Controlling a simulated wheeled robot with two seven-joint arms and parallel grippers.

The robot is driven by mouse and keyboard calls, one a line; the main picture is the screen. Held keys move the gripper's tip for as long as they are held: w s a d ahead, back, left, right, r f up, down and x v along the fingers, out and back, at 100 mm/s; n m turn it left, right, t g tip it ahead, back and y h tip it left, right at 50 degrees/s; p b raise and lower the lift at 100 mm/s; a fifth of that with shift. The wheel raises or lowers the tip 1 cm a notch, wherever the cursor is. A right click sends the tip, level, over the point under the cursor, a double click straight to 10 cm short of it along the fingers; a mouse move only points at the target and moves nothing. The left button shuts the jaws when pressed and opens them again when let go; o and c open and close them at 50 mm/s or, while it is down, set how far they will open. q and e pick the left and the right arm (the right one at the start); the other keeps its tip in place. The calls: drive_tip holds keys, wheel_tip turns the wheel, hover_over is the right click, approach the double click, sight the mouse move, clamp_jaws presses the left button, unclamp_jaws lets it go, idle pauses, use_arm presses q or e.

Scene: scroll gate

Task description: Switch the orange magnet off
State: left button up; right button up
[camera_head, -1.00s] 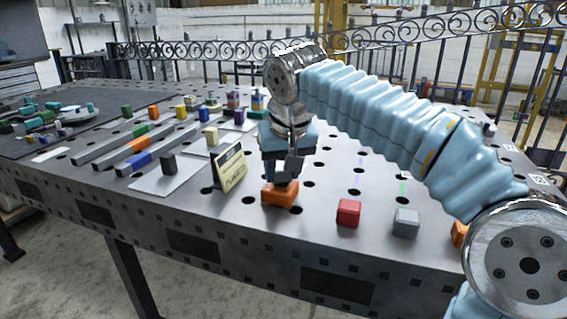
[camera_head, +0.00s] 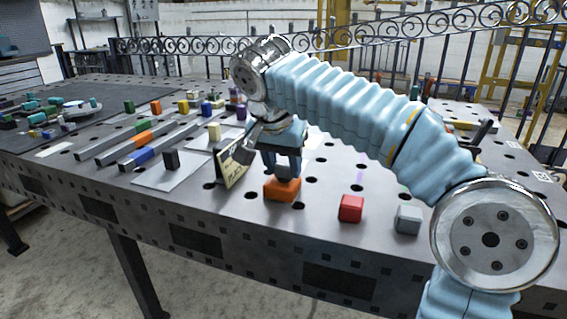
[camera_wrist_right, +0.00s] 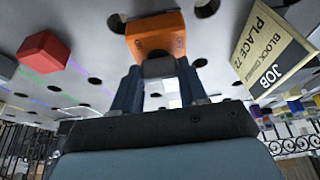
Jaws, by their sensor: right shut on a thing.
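The orange magnet (camera_head: 282,190) stands on the table near its front edge, a block with a grey knob on top. My right gripper (camera_head: 283,170) is above it with its fingers down, shut on the grey knob. In the right wrist view the grey knob (camera_wrist_right: 158,68) sits between the two dark fingers (camera_wrist_right: 157,88), against the orange magnet's body (camera_wrist_right: 156,30). The knob's exact angle is hard to tell. My left gripper is not in view.
A job card (camera_head: 236,163) on a stand is close left of my right gripper. A red block (camera_head: 351,208) and a grey block (camera_head: 408,219) stand to the right. Grey rails (camera_head: 110,150) with coloured blocks lie at the left. The front edge is close.

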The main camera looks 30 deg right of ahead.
idle(0.4)
drive_tip(key=o, duration=1.1)
drive_tip(key=shift+c, duration=0.2)
